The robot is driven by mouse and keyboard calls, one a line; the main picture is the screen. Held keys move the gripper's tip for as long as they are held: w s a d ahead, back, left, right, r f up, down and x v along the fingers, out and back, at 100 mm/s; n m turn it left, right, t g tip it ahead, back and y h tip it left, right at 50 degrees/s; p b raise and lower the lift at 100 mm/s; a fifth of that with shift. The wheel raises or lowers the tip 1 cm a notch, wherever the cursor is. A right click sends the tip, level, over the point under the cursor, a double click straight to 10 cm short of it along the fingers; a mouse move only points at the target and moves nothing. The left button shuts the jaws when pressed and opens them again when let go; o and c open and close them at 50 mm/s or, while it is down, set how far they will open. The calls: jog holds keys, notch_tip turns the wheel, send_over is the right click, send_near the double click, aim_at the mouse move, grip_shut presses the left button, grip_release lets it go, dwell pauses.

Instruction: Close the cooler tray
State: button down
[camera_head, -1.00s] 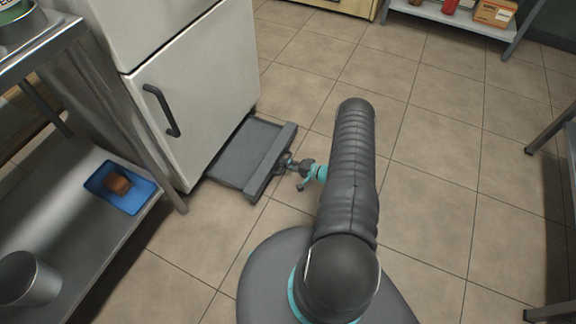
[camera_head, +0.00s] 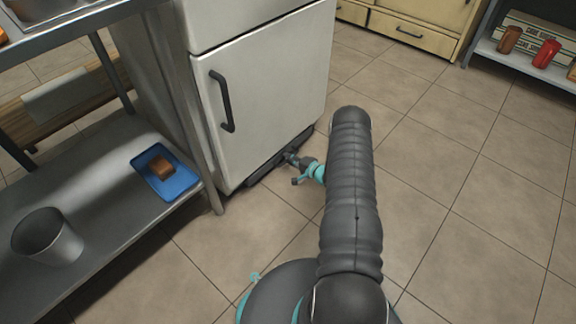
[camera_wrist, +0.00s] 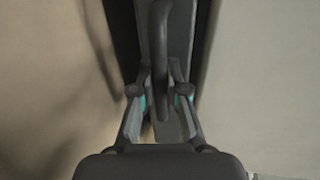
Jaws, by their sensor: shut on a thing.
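The dark grey cooler tray (camera_head: 268,163) is at the foot of the white cooler (camera_head: 270,90). In the head view only its front strip shows, close against the cooler's base; whether a small gap is left I cannot tell. My gripper (camera_head: 294,160) is at the tray's front. In the wrist view the tray front (camera_wrist: 183,40) stands between the cooler's pale face and the floor, with a dark bar handle (camera_wrist: 160,60) on it. There my gripper (camera_wrist: 159,100) is shut on the handle, a finger on each side.
A metal shelf (camera_head: 105,225) at the left holds a blue tray (camera_head: 178,184) with a brown block and a metal bucket (camera_head: 47,238). Cream drawers (camera_head: 410,32) and a shelf with jars are at the back. The tiled floor (camera_head: 450,180) at the right is clear.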

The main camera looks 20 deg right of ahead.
jog(key=shift+w, duration=0.35)
jog(key=shift+a, duration=0.1)
jog(key=c, duration=1.2)
grip_release()
jog(key=shift+w+a, duration=0.1)
jog(key=shift+a, duration=0.05)
jog(key=v, duration=1.2)
